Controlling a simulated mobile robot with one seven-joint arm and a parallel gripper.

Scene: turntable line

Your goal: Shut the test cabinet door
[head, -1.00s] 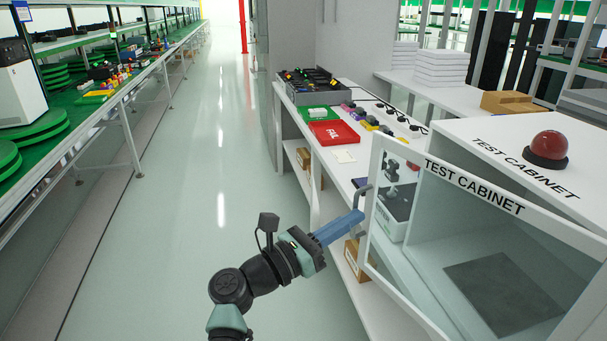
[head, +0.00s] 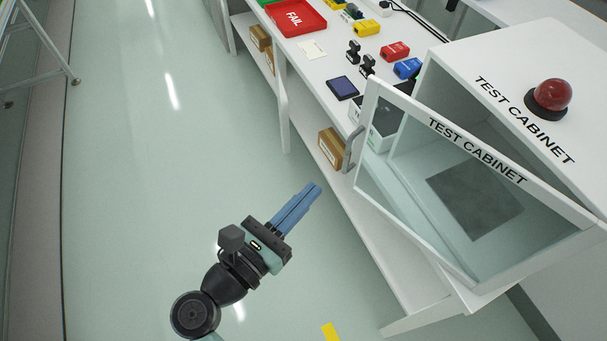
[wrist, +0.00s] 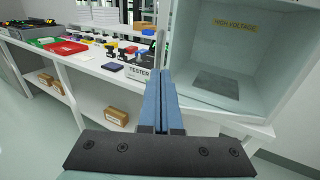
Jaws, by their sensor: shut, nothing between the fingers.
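The test cabinet (head: 490,65) is a white box at the right of the head view, with a red dome on top. Its glass door (head: 478,152), white-framed and lettered, stands ajar, swung out toward the left front. A grey handle (head: 352,148) sits on the door's left free edge. My gripper (head: 313,189) has blue fingers, shut and empty, over the floor in front of the bench. The fingertips point toward the handle and appear apart from it. In the wrist view the fingers (wrist: 161,80) point ahead, with the cabinet's open inside (wrist: 225,60) to their right.
The white bench (head: 312,75) carries a red FAIL tray (head: 294,16), several small coloured parts and a dark tablet (head: 342,88). A cardboard box (head: 332,149) lies on the shelf below. The floor (head: 150,200) to the left is clear.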

